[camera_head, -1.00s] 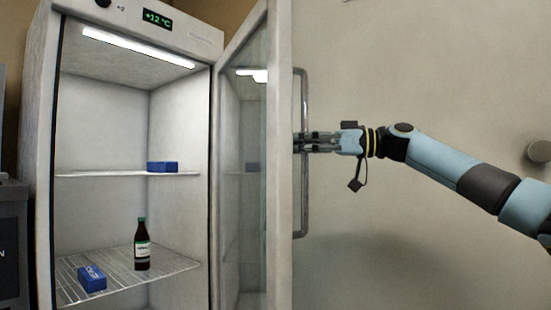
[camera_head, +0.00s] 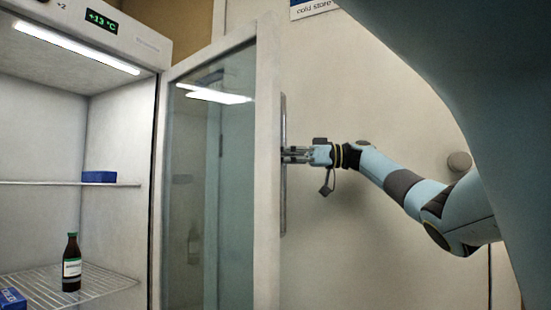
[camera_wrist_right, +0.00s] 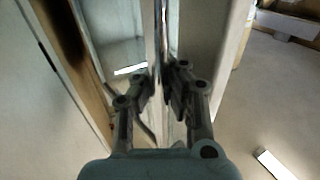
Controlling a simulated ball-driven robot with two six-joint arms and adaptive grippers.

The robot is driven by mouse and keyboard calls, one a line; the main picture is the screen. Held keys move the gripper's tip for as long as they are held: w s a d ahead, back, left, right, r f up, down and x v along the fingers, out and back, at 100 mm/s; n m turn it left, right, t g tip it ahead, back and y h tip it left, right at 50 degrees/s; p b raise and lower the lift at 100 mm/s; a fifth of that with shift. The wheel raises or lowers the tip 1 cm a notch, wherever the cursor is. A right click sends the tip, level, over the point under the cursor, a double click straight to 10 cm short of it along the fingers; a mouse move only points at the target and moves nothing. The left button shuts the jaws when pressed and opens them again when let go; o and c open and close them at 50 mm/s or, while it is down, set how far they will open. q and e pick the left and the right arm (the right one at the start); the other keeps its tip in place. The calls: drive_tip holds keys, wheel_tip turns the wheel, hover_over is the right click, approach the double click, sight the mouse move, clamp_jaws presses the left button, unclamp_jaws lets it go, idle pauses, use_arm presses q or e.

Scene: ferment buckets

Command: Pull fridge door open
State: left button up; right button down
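The fridge (camera_head: 120,45) stands at the left in the head view, its lit inside exposed. Its glass door (camera_head: 267,220) is swung well open toward the right. A long upright metal handle (camera_head: 284,205) runs along the door's outer side. My right gripper (camera_head: 288,155) is at the middle of this handle. In the right wrist view the handle (camera_wrist_right: 161,25) passes between the fingers of my right gripper (camera_wrist_right: 159,90), which look closed around it. The exact finger contact is dark and hard to see. My left gripper is not in view.
Inside the fridge, a dark bottle (camera_head: 72,265) and a blue box (camera_head: 12,299) are on the lower wire shelf. Another blue box (camera_head: 99,177) is on the upper shelf. A wall sign (camera_head: 313,8) hangs behind the door. A round knob (camera_head: 459,161) shows at the right.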

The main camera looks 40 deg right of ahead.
drive_tip(key=shift+s+f, duration=0.1)
drive_tip(key=shift+f, duration=0.1)
drive_tip(key=c, duration=1.5)
unclamp_jaws()
drive_tip(key=shift+s+d+r, duration=0.15)
drive_tip(key=shift+s+d, duration=0.3)
drive_tip(key=shift+o, duration=1.3)
drive_tip(key=shift+a, duration=0.1)
drive_tip(key=shift+w+a, duration=0.1)
drive_tip(key=shift+w, duration=0.05)
drive_tip(key=v, duration=0.7)
